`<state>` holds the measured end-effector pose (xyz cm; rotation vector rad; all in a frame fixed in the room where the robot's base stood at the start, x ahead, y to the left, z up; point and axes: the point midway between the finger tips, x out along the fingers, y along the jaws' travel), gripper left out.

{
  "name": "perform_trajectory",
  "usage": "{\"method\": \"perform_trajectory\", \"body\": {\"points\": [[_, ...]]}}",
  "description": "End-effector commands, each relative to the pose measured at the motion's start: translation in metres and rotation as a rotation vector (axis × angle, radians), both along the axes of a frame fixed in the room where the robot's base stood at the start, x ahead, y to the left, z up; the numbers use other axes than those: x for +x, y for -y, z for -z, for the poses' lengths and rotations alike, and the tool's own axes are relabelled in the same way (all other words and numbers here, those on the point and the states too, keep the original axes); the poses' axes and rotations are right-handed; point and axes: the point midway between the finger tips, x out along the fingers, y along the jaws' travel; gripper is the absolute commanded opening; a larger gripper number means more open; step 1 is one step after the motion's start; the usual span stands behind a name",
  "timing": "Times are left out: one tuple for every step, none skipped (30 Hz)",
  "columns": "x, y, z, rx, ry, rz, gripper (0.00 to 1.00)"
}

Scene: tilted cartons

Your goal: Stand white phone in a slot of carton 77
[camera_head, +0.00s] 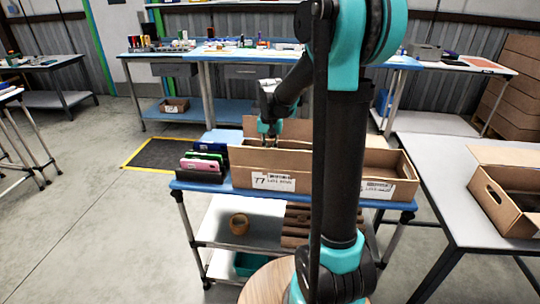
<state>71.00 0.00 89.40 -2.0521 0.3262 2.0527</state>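Carton 77 (240,180) is an open, tilted brown box on the blue-topped cart, with a white label marked 77 on its front. My gripper (271,149) points down at the carton's open top, near its middle. The fingers are small and partly hidden by the carton's front wall, so whether they are open or hold something is unclear. I cannot make out a white phone for certain. A dark rack left of the carton holds several phones, with a pink phone (200,165) in front and a pale edge just behind it.
A second open carton (405,188) stands right of carton 77, partly behind my arm. Another box (508,203) sits on the grey table at right.

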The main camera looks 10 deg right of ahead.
Motion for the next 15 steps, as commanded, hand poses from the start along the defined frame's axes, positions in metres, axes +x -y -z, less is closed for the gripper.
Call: {"method": "perform_trajectory", "body": {"points": [[0.0000,0.0000,-0.0001,0.000,0.000,0.000,0.00],[0.0000,0.0000,-0.0001,0.000,0.000,0.000,0.00],[0.0000,0.0000,-0.0001,0.000,0.000,0.000,0.00],[0.0000,0.0000,0.0000,0.000,0.000,0.000,0.00],[0.0000,0.0000,0.0001,0.000,0.000,0.000,0.00],[0.0000,0.0000,0.0003,0.000,0.000,0.000,0.00],[0.0000,0.0000,0.0006,0.000,0.000,0.000,0.00],[0.0000,0.0000,0.0008,0.000,0.000,0.000,0.00],[0.0000,0.0000,0.0012,0.000,0.000,0.000,0.00],[0.0000,0.0000,0.0015,0.000,0.000,0.000,0.00],[0.0000,0.0000,0.0018,0.000,0.000,0.000,0.00],[0.0000,0.0000,0.0023,0.000,0.000,0.000,0.00],[0.0000,0.0000,0.0026,0.000,0.000,0.000,0.00],[0.0000,0.0000,0.0029,0.000,0.000,0.000,0.00],[0.0000,0.0000,0.0033,0.000,0.000,0.000,0.00]]}}
